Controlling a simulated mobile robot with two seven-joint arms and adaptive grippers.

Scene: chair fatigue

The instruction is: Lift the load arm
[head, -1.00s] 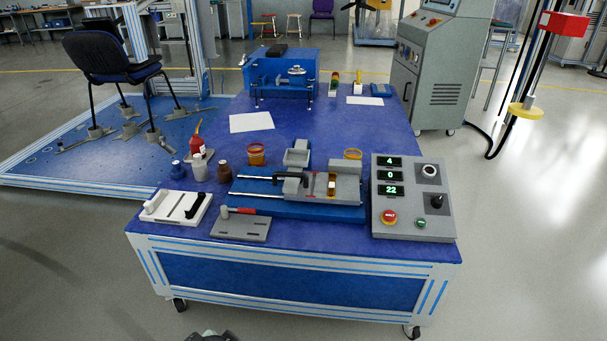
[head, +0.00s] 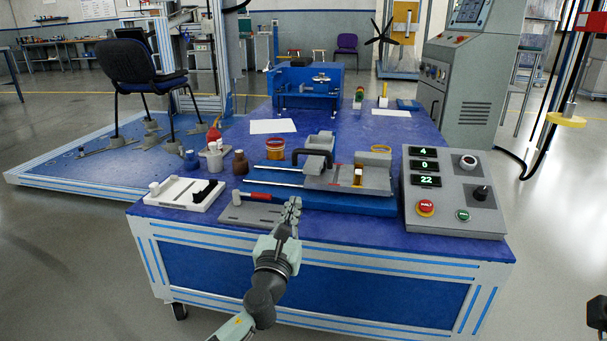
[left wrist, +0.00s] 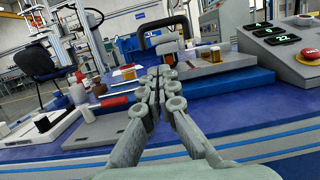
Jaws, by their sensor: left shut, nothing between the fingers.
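The bench fixture has a black handle (head: 312,156) over a grey block (head: 320,142), on a blue base (head: 350,201) with rails. I take this handle to be on the load arm; it appears low and roughly level. My left gripper (head: 293,203) is shut and empty at the front of the fixture, in front of and below the handle, apart from it. In the left wrist view the shut fingers (left wrist: 162,78) point toward the handle (left wrist: 163,32), which stands beyond their tips. My right gripper is not in view.
A grey control box (head: 453,205) with displays and buttons stands right of the fixture. A white tray (head: 180,195), a grey plate with a red-handled tool (head: 268,196), and small bottles (head: 240,163) stand left. Free blue tabletop (head: 225,225) lies along the front edge.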

